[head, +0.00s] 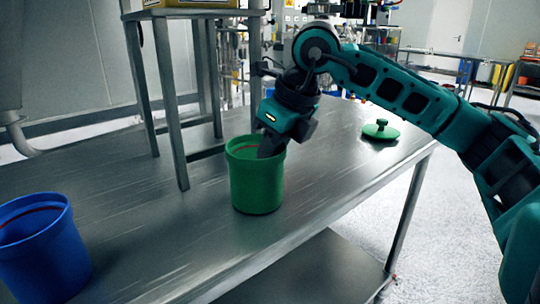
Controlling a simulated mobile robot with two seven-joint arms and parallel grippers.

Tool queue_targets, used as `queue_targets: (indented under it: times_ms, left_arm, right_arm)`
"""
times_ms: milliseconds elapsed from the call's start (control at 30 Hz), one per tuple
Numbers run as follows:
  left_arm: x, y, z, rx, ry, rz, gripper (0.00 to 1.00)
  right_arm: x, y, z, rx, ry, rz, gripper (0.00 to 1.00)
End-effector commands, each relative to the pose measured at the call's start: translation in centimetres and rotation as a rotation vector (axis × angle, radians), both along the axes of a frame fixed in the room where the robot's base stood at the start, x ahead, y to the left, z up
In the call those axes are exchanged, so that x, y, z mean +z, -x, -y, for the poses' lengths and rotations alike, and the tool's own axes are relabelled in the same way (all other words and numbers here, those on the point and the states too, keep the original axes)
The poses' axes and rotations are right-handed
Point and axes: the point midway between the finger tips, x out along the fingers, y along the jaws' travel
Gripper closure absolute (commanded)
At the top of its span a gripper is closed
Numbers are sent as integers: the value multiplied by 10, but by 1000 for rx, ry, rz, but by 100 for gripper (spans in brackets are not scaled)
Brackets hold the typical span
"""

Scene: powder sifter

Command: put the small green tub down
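The small green tub (256,185) is upright at the middle of the steel table (130,180), near its front edge. Its base appears to be on or very close to the table top. My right gripper (270,148) reaches down from above to the tub's right rim, with its dark fingers partly inside the opening. The fingertips are hidden by the tub wall, so whether they clasp the rim cannot be told. A green lid (380,131) with a knob lies apart on the table to the right. My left gripper is not in view.
A blue tub (42,255) stands at the front left. A steel stand (172,95) with tall legs rises behind the green tub. The table between the blue and green tubs is clear. The table's front edge runs close by the green tub.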

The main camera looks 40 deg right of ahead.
Motion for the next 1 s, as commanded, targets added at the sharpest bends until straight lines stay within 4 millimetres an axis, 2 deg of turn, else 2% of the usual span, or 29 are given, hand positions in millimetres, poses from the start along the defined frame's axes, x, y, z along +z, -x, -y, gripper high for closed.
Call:
queue_targets:
  times_ms: [167, 200, 467, 767, 867, 1000]
  left_arm:
    - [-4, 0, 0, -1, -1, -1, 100]
    - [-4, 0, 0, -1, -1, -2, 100]
    - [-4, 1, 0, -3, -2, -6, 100]
    - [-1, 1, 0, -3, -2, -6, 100]
    - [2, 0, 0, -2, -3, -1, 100]
    - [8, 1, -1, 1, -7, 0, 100]
  right_arm:
    - [-3, 0, 0, 0, -1, 1, 100]
    - [-4, 0, 0, 0, 0, 0, 84]
    - [-3, 0, 0, 0, 0, 0, 59]
    - [2, 0, 0, 0, 0, 0, 59]
    - [12, 3, 1, 0, -1, 2, 59]
    - [39, 12, 6, 0, -1, 4, 59]
